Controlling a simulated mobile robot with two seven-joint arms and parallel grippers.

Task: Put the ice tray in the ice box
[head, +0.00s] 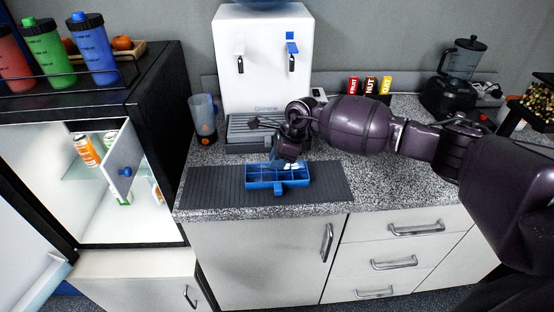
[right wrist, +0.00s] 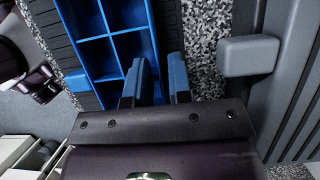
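The blue ice tray (head: 262,183), with several square compartments and a tab at its front, lies flat on a dark ribbed mat (head: 215,186) on the counter. My right gripper (head: 290,163) points down at the tray's far right part. In the right wrist view its two fingers (right wrist: 158,85) are apart, and the tray's side wall (right wrist: 153,40) runs down toward the gap between them. I cannot tell whether they touch it. The ice box is the compartment at the top of the open fridge; its small door (head: 120,160) with a blue knob stands open. My left gripper is not in view.
The black fridge (head: 160,90) stands left of the counter, its main door (head: 25,240) open, with cans (head: 86,150) inside. Bottles (head: 92,50) stand on top. A white water dispenser (head: 262,60), a cup (head: 204,118) and a blender (head: 460,75) stand at the back.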

